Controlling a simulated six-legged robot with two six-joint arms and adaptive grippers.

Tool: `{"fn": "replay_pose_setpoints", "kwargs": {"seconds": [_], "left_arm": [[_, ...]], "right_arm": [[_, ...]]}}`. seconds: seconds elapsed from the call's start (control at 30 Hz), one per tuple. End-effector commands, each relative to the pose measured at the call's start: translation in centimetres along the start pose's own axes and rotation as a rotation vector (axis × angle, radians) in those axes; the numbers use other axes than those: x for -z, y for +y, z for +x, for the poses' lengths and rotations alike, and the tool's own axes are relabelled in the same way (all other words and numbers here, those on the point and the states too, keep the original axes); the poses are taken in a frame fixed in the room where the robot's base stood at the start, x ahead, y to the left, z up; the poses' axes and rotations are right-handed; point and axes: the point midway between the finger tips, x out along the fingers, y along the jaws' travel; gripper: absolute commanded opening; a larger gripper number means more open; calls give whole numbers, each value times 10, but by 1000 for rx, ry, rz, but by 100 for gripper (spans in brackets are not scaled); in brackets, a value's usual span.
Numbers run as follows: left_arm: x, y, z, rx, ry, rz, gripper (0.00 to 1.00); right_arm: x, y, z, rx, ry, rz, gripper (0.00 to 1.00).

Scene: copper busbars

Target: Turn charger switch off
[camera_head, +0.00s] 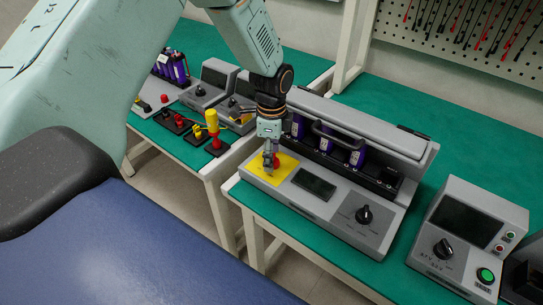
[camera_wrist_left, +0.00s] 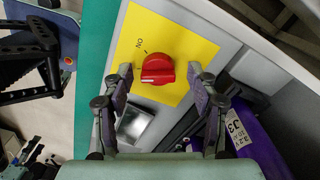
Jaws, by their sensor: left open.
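The red charger switch (camera_wrist_left: 158,69) is a round knob with a raised grip bar, set on a yellow plate (camera_wrist_left: 185,27) of the grey charger (camera_head: 338,211). An ON mark shows upside down beside it in the left wrist view. In the head view the switch (camera_head: 277,161) is partly hidden behind my gripper. My left gripper (camera_head: 269,163) points down at the switch. In the left wrist view its two fingertips (camera_wrist_left: 161,77) are apart, one to each side of the knob, with gaps visible. I cannot tell whether either touches it. My right gripper is not in view.
A grey tester (camera_head: 467,238) stands to the right. Red and yellow parts (camera_head: 213,131) stand on the left bench. Green bench top (camera_head: 403,278) is clear in front.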

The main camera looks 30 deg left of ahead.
Motion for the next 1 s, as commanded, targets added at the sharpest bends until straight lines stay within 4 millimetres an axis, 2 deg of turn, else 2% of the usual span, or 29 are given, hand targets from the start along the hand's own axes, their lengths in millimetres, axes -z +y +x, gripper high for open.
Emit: {"fn": "replay_pose_setpoints", "kwargs": {"seconds": [0.37,1.0], "left_arm": [[0,1,5,1,0,0,57],[0,1,4,2,0,0,4]], "right_arm": [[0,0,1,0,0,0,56],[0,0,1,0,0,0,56]]}}
